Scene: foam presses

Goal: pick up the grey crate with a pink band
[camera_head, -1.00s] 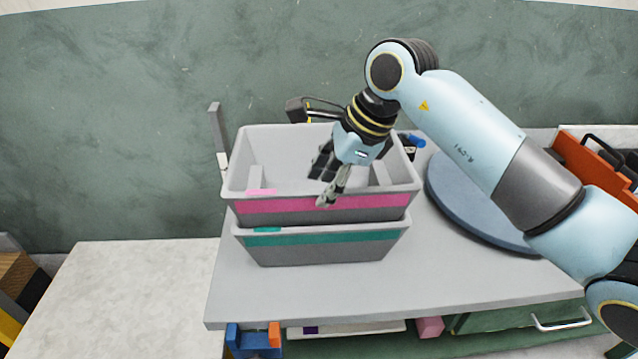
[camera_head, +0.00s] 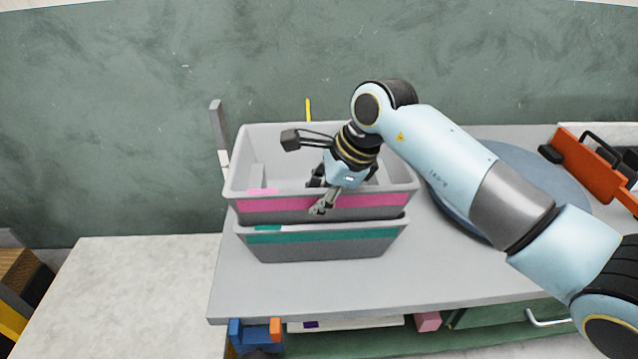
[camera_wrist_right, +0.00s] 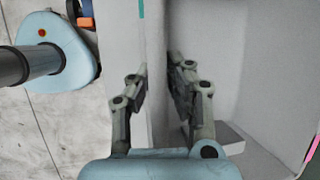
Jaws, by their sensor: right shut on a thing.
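The grey crate with a pink band (camera_head: 270,204) sits stacked on a second grey crate with a green band (camera_head: 330,252) on the grey table. My right gripper (camera_head: 322,205) reaches down at the front wall of the pink-banded crate, one finger outside and the other inside. It is shut on that wall. In the right wrist view the two fingers (camera_wrist_right: 160,90) stand on either side of the crate's wall (camera_wrist_right: 157,50). The inner finger is partly hidden by the wrist in the head view. My left gripper is not in view.
A blue-grey round disc (camera_head: 510,190) lies right of the crates. An orange holder (camera_head: 590,160) stands at the far right. A grey post (camera_head: 218,130) rises behind the crates' left side. The table front is clear. A pale surface (camera_head: 130,290) lies at the left.

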